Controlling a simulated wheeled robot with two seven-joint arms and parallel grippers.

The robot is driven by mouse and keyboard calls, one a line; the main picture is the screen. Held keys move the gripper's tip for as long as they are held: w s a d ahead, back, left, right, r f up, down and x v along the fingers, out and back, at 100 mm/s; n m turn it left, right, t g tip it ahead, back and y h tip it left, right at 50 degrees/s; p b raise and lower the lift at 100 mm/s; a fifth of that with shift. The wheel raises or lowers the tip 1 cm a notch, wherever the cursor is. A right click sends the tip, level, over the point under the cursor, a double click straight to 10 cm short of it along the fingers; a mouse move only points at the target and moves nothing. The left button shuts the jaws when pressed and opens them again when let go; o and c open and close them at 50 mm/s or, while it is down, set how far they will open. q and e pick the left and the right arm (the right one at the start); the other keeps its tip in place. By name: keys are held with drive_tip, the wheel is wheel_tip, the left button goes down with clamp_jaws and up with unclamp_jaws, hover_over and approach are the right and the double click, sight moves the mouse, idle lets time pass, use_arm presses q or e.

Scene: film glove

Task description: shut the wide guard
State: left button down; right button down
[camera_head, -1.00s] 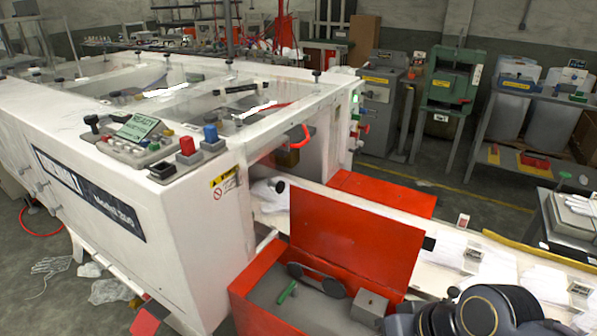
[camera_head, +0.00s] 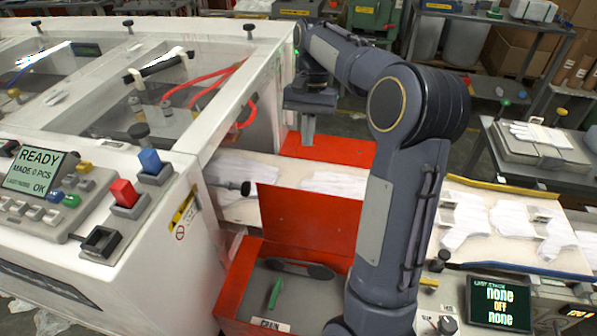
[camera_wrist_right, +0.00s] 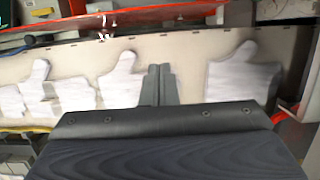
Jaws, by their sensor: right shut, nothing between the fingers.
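I cannot tell for certain which panel is the wide guard. A red panel (camera_head: 312,222) stands upright behind an open red box (camera_head: 237,283). A second red panel (camera_head: 340,149) lies on the far side of the glove belt. Clear covers with a dark handle (camera_head: 157,65) are set in the white machine's top. My left gripper is out of view.
White gloves (camera_head: 462,222) lie along the belt. The console screen (camera_head: 35,170) reads READY; red and blue buttons (camera_head: 124,193) sit beside it. A second screen (camera_head: 499,304) stands at the lower right. My right arm crosses above the belt and hides part of it.

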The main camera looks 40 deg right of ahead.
drive_tip(key=s+a+f, duration=0.3)
drive_tip(key=a+f, duration=0.1)
drive_tip(key=f, duration=0.4)
drive_tip(key=shift+s+a, duration=0.3)
drive_tip(key=shift+a, duration=0.05)
drive_tip(key=shift+a, duration=0.1)
